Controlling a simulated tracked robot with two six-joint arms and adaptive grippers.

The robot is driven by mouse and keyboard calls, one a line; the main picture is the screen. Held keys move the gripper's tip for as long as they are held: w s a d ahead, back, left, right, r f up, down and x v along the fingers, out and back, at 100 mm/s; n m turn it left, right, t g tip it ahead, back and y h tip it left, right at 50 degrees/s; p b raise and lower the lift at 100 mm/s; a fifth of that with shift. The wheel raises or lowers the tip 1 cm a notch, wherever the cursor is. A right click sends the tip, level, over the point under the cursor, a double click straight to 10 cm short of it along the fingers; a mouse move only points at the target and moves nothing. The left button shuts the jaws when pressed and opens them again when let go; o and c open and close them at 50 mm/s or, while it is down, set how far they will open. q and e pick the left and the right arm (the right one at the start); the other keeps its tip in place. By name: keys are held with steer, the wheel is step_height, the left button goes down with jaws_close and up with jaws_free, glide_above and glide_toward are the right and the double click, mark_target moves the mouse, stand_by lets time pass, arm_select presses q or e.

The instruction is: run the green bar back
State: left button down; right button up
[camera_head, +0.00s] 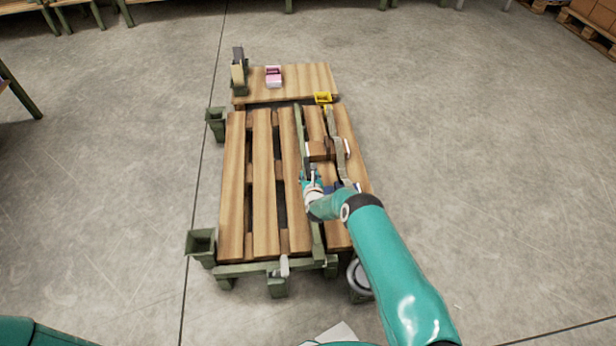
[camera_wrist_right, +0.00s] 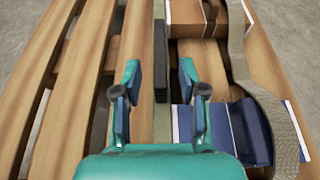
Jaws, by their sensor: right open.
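The green bar (camera_head: 300,130) is a long, narrow, dull green strip running lengthwise over the slatted wooden table. In the right wrist view the green bar (camera_wrist_right: 161,122) runs up the middle, with a dark block (camera_wrist_right: 160,60) on it ahead of the fingers. My right gripper (camera_head: 309,174) is at the bar's middle stretch. Its fingers (camera_wrist_right: 159,80) are open, one to each side of the bar as seen from the wrist, with gaps on both sides. I cannot tell how far above the bar they are. My left gripper is not in view.
Right of the bar are a brown box (camera_head: 318,151), a curved grey-brown piece (camera_wrist_right: 265,100) and a dark blue item with white stripes (camera_wrist_right: 250,132). The left slats (camera_head: 262,190) are clear.

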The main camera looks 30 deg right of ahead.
mark_target(308, 171)
steer(key=b+x, duration=0.2)
steer(key=x, duration=0.1)
steer(key=shift+f, duration=0.3)
steer(key=shift+w+d+b, duration=0.15)
steer(key=shift+w+b, duration=0.25)
steer(key=shift+b, duration=0.1)
steer(key=shift+c, duration=0.2)
jaws_close()
